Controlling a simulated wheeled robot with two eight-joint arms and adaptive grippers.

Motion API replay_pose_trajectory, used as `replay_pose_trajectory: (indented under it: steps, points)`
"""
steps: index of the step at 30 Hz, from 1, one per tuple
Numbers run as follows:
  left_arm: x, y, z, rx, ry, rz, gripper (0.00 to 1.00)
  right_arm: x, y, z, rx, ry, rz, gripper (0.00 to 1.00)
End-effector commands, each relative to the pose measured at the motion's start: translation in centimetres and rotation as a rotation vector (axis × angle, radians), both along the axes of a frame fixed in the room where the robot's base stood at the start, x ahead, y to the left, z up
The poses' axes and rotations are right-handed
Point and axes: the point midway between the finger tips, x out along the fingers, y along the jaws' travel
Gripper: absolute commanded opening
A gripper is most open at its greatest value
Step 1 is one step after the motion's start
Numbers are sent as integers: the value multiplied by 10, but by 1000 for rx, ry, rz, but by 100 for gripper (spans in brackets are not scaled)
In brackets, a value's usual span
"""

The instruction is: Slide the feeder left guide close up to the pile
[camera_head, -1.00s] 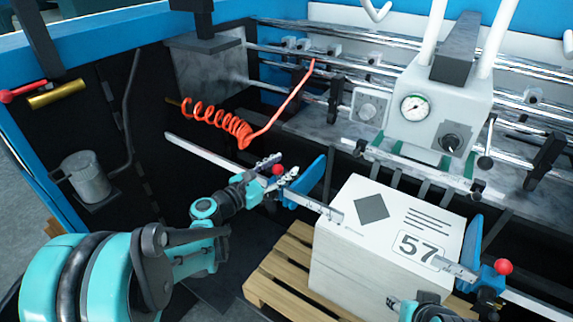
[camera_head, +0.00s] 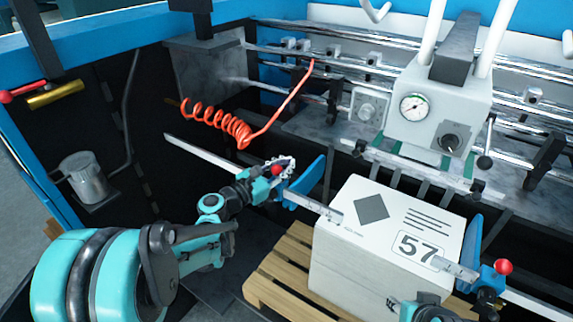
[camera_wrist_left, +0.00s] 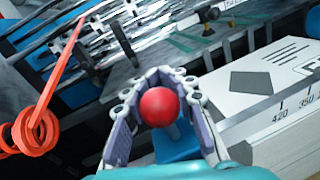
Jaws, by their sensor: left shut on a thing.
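The left guide has a blue plate (camera_head: 304,183) and a red knob (camera_head: 277,170) on a steel scale bar (camera_head: 205,154). The plate stands upright to the left of the pile (camera_head: 385,230), with a stretch of bare bar between them. The pile is a block of white sheets with a dark diamond and "57" on top. My left gripper (camera_head: 275,168) is shut on the red knob. In the left wrist view, its fingers lie on both sides of the knob (camera_wrist_left: 159,106), and the pile's top (camera_wrist_left: 280,80) shows at right.
The pile rests on a wooden pallet (camera_head: 262,283). A right guide with a blue plate (camera_head: 472,240) and red knob stands at the pile's right side. An orange coiled hose (camera_head: 222,124) hangs behind my left gripper. The grey feeder head (camera_head: 440,105) is behind the pile.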

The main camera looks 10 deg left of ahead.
Motion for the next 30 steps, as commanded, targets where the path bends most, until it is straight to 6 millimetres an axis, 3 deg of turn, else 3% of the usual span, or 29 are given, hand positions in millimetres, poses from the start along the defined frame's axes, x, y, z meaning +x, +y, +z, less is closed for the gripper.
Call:
replay_pose_trajectory:
  steps: [12,23,24,27,30]
  points:
    - [-27,-74,0,0,-1,-6,0,0,0,-1,0,0,0,40]
    - [-29,-80,0,0,-1,-2,0,0,0,-1,0,0,0,40]
    - [-29,-80,0,0,-1,-1,24,0,0,-1,0,0,0,40]
    - [-29,-79,0,0,-1,-1,47,0,0,-1,0,0,0,40]
    - [-29,-79,0,0,-1,-1,47,0,0,-1,0,0,0,40]
